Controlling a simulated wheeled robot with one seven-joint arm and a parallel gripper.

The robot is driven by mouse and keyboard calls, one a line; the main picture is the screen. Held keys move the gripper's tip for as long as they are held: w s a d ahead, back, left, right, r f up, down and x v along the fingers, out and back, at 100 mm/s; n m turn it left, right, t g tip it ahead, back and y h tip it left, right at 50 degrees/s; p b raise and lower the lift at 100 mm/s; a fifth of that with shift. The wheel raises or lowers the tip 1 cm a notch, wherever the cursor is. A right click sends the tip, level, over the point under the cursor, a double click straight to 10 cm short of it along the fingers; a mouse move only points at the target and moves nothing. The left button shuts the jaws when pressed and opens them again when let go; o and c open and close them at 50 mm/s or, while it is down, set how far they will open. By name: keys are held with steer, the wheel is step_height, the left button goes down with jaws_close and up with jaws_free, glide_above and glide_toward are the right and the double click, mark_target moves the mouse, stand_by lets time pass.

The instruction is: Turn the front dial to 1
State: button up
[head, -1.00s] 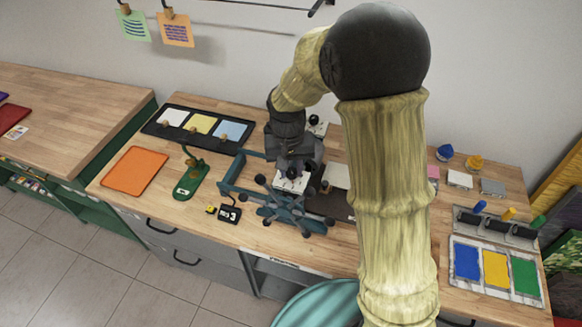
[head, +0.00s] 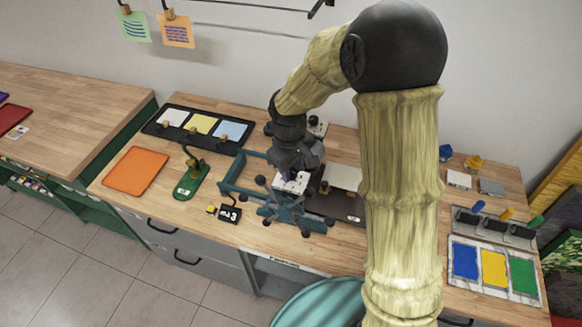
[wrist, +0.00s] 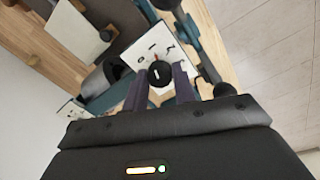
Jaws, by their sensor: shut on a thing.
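The front dial is a dark round knob (wrist: 160,73) with a short white line on it, in the wrist view. It stands on a white plate (wrist: 150,47) bearing a red mark and dark marks too small to read. My gripper (wrist: 159,78) is shut on the knob, one finger on each side. In the head view my gripper (head: 295,172) reaches down to the white plate (head: 291,184) on the teal press with the spoked wheel (head: 285,208). The knob is hidden there, and the number it points at cannot be read.
A second white plate with a dark knob (head: 317,127) lies behind my gripper. A small black block with white marks (head: 229,214) and a green stand (head: 190,180) are left of the press. An orange mat (head: 135,170) lies further left. Paint trays (head: 494,268) are at right.

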steer(key=shift+r, duration=0.1)
stand_by(0.3)
steer(key=o, duration=1)
step_height(320, 180, up, 17)
steer(key=b, duration=0.2)
steer(key=shift+s+a+r, duration=0.15)
steer(key=shift+s+a, duration=0.1)
steer(key=s+d+f+m+t, duration=0.2)
steer(key=s+d+f+m, duration=0.7)
steer(key=s+d+f, duration=0.3)
step_height(320, 180, down, 3)
steer(key=shift+d+f, duration=0.1)
steer(key=shift+d, duration=0.95)
